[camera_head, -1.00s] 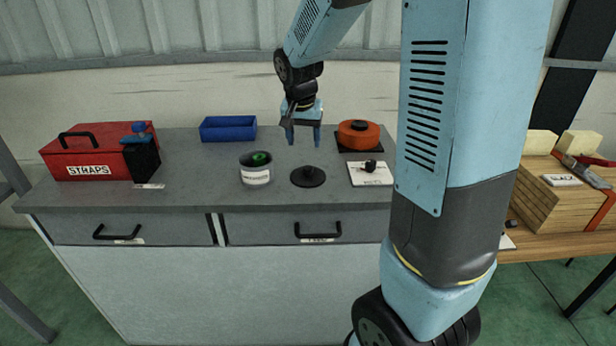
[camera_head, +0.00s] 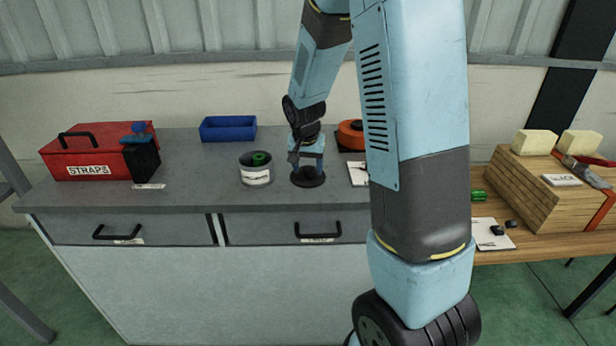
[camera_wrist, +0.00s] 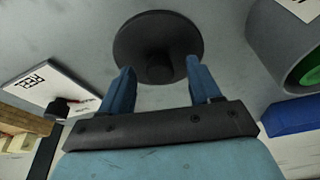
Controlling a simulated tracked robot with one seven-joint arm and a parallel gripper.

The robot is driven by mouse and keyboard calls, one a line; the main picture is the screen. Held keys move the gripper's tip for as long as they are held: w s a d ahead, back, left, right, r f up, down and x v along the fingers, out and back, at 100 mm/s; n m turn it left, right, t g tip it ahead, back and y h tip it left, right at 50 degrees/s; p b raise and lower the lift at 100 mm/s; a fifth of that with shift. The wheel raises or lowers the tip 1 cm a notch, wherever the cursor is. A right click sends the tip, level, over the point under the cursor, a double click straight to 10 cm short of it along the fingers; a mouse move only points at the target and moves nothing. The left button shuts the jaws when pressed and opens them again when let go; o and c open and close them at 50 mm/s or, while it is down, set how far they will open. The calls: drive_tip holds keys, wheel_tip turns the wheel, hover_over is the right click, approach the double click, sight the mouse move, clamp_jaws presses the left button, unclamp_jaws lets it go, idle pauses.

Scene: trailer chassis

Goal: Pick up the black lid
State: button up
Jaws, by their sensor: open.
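The black lid (camera_head: 309,179) is a round disc with a raised knob, lying flat on the grey bench top. In the wrist view the lid (camera_wrist: 136,38) is just beyond my fingertips, with its knob in line with the space between them. My gripper (camera_head: 307,168) is lowered over the lid, pointing down. In the wrist view my gripper (camera_wrist: 158,72) is open, one blue finger on each side of the knob. I cannot tell whether the fingers touch it.
An open grey can (camera_head: 256,174) with something green inside stands just left of the lid. A white card (camera_head: 358,174) and an orange round object (camera_head: 350,134) are to the right, partly behind my arm. A blue tray (camera_head: 228,128) and red box (camera_head: 88,155) are farther left.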

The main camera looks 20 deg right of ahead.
drive_tip(key=shift+f, duration=0.15)
drive_tip(key=c, duration=1.1)
